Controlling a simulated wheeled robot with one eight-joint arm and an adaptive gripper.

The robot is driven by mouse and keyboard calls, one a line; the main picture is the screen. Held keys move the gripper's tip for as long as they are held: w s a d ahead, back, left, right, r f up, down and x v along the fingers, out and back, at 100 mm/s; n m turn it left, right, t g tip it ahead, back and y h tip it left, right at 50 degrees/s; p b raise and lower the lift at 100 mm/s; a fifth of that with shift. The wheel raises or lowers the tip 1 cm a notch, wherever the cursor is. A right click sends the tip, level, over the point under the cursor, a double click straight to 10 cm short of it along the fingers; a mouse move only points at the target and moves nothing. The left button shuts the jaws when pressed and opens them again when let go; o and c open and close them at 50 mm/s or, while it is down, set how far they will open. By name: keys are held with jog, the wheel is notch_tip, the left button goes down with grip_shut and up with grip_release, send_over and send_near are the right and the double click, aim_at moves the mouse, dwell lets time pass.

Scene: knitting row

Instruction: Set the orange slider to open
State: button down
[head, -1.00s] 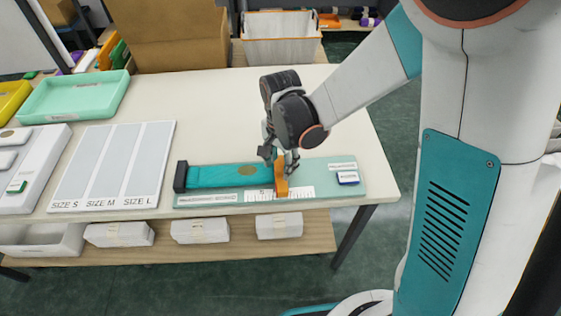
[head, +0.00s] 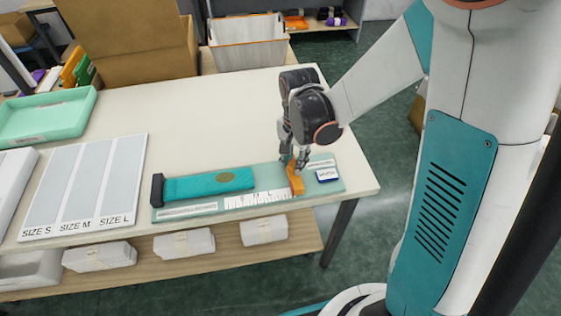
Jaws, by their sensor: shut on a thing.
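The orange slider (head: 296,181) stands upright on a pale green board (head: 275,178) at the front right of the table. My gripper (head: 293,160) is above the slider with its fingers down around its upper part, shut on it. The fingers hide part of the slider's top. A teal knitted strip (head: 209,184) with a dark end block (head: 157,190) lies on the board, left of the slider and apart from it. A white printed scale (head: 257,198) runs along the board's front, ending near the slider's foot.
A small blue-and-white block (head: 327,175) and a white label (head: 320,163) are on the board just right of the slider. A size board (head: 85,188) and a green tray (head: 47,118) are at left. The table's middle is clear. A white bin (head: 248,42) stands behind.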

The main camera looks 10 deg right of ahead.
jog(key=shift+d, duration=0.15)
jog(key=c, duration=1.2)
grip_release()
jog(key=shift+d, duration=0.15)
jog(key=shift+c, duration=0.2)
jog(key=shift+r, duration=0.6)
notch_tip(320, 180, up, 11)
jog(key=shift+s+f, duration=0.1)
jog(key=s+d+r+n+t, duration=0.1)
jog(key=s+r+n+t, duration=0.2)
jog(key=s, duration=0.3)
jog(key=s+d+r+n+t, duration=0.2)
jog(key=s+r+n+t, duration=0.1)
jog(key=s+n, duration=0.3)
jog(key=shift+s+d+r+t, duration=0.25)
jog(key=shift+r+t, duration=0.15)
jog(key=shift+t, duration=0.2)
